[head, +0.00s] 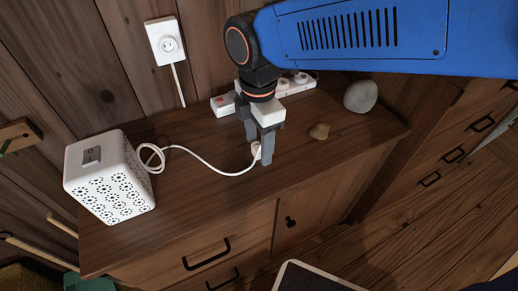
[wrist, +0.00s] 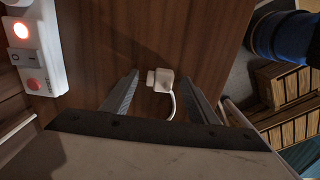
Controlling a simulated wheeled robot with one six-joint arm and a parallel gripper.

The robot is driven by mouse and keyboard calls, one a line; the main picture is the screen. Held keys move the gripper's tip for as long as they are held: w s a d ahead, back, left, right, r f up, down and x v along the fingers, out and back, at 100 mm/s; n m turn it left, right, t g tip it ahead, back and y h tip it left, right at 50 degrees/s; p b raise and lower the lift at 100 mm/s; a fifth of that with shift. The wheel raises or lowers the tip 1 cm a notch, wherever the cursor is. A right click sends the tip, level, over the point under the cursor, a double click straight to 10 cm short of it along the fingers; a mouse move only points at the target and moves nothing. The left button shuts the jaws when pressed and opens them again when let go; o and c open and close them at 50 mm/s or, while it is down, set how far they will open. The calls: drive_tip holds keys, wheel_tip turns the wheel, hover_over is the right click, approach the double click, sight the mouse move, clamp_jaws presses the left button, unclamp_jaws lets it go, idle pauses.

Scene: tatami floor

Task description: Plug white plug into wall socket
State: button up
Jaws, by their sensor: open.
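The white plug (head: 256,148) lies on the brown cabinet top, with its white cord looping left to a perforated white box (head: 108,178). In the wrist view the plug (wrist: 161,80) is between my open fingers, with a gap on either side. My gripper (head: 260,156) points down over the plug and partly covers it in the head view. It also shows in the wrist view (wrist: 161,92), holding nothing. The wall socket (head: 165,42) is a white plate on the plank wall at the upper left, with a white cord running down from it.
A white power strip (head: 225,104) lies at the back of the cabinet top behind my gripper; its red light shows in the wrist view (wrist: 20,30). The front middle is clear.

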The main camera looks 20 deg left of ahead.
sight(259, 147)
drive_tip(key=c, duration=1.1)
drive_tip(key=shift+r, duration=0.1)
wheel_tip(259, 147, up, 10)
drive_tip(key=shift+f, duration=0.1)
